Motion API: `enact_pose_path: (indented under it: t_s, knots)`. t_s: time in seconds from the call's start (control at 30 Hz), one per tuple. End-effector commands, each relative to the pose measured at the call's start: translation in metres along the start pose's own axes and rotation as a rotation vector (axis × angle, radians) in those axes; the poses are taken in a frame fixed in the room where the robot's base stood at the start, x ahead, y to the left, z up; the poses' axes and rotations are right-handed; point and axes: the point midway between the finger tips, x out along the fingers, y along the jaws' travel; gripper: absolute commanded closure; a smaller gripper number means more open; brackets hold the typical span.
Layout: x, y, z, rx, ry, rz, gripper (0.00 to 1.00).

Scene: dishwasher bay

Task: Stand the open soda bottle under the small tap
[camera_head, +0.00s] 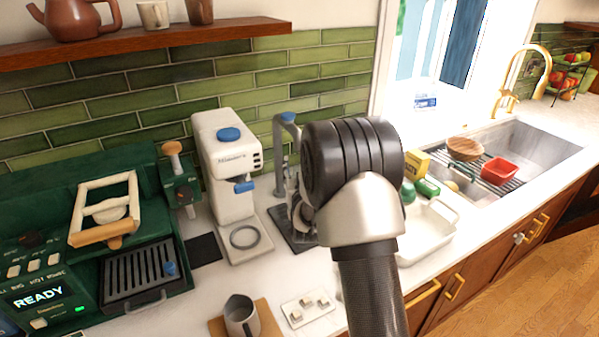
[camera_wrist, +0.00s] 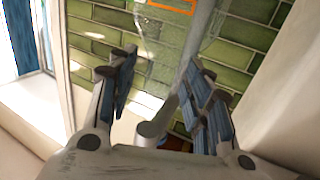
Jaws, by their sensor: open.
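A grey tap with a blue top (camera_head: 288,122) stands on a dark base (camera_head: 285,240) between the white machine and my arm. My gripper (camera_wrist: 160,85) is open in the wrist view, its fingers apart. In the head view, my arm hides most of it, close to the tap. A grey post with a rounded end (camera_wrist: 152,128) shows between the fingers. A clear, see-through shape with an orange-edged patch (camera_wrist: 165,30) lies beyond the fingertips; it may be the soda bottle, but I cannot be sure. No bottle is plain in the head view.
A white machine (camera_head: 222,160) stands left of the tap, beside a green coffee machine (camera_head: 130,250). A steel pitcher (camera_head: 241,316) and small tray (camera_head: 308,309) stand in front. Right are a white tray (camera_head: 432,238) and the sink (camera_head: 535,145). Green tiles close the back.

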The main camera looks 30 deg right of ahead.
Motion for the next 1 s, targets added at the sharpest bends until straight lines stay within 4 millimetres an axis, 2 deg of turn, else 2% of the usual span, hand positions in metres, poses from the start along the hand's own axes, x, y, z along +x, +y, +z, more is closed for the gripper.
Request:
enact_pose_path:
  t_s: [0.07,0.17,0.4,0.6,0.87,1.0]
  knots:
    - [-0.001,0.000,-0.004,0.000,0.000,0.000,0.54]
    - [-0.017,0.000,-0.002,-0.001,-0.003,-0.001,0.54]
    - [-0.070,-0.001,-0.002,0.000,-0.003,-0.001,0.54]
    - [-0.105,0.000,-0.002,0.001,-0.002,0.000,0.54]
    - [-0.120,-0.001,-0.003,0.000,0.000,-0.001,0.54]
    - [-0.122,-0.008,-0.011,0.007,-0.040,-0.019,0.54]
